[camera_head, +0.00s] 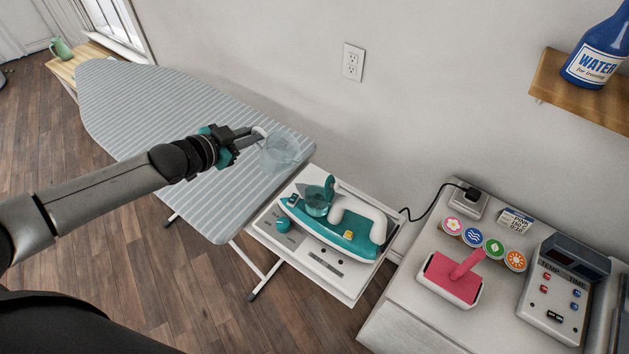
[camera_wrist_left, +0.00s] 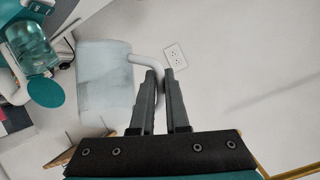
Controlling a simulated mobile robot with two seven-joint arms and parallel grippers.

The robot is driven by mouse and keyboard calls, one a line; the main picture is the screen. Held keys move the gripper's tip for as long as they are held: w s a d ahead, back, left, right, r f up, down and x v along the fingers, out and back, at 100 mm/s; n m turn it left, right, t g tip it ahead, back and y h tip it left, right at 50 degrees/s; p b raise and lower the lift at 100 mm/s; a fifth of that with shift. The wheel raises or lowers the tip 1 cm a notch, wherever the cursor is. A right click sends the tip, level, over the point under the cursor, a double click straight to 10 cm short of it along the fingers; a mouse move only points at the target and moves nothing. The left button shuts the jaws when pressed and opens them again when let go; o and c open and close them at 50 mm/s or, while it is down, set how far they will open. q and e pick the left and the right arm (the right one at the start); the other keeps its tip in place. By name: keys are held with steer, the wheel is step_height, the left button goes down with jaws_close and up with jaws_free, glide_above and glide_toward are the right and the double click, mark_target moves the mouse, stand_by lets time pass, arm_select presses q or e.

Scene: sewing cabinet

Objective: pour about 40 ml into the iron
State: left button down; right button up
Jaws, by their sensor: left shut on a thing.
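My left gripper (camera_head: 254,135) is shut on the pale handle of a clear cup (camera_head: 281,154). It holds the cup above the right end of the ironing board, up and left of the iron. The cup looks close to upright. In the left wrist view the fingers (camera_wrist_left: 160,85) close on the handle of the cup (camera_wrist_left: 103,90); its liquid level is hard to tell. The teal and white iron (camera_head: 352,243) lies on its stand, and its see-through tank (camera_head: 317,203) is toward the cup. The tank also shows in the left wrist view (camera_wrist_left: 32,48). My right gripper is out of view.
The iron's white stand (camera_head: 335,285) adjoins the striped ironing board (camera_head: 130,105). A cabinet (camera_head: 405,320) at right carries a pink-handled pad (camera_head: 450,275), several round coloured badges and a control box (camera_head: 555,310). A blue water bottle (camera_head: 595,55) stands on a wall shelf (camera_head: 560,95).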

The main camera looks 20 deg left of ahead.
arm_select(q)
steer(key=shift+w+a+f+n+b, duration=0.25)
steer(key=shift+a+f+b, duration=0.25)
steer(key=shift+b, duration=0.35)
steer(key=shift+d, duration=0.1)
stand_by(1.4)
steer(key=shift+w+a+f+n+h+b, duration=0.1)
steer(key=shift+a+f+n+h+b, duration=0.3)
steer(key=shift+f+b, duration=0.45)
steer(key=shift+w+a+f+n+h+b, duration=0.1)
steer(key=shift+a+f+n+h+b, duration=0.15)
steer(key=shift+f+n+h+b, duration=0.4)
steer(key=shift+w+a+f+n+h+b, duration=0.1)
steer(key=shift+a+f+n+h+b, duration=0.15)
steer(key=shift+f+b, duration=0.7)
steer(key=shift+g, duration=0.3)
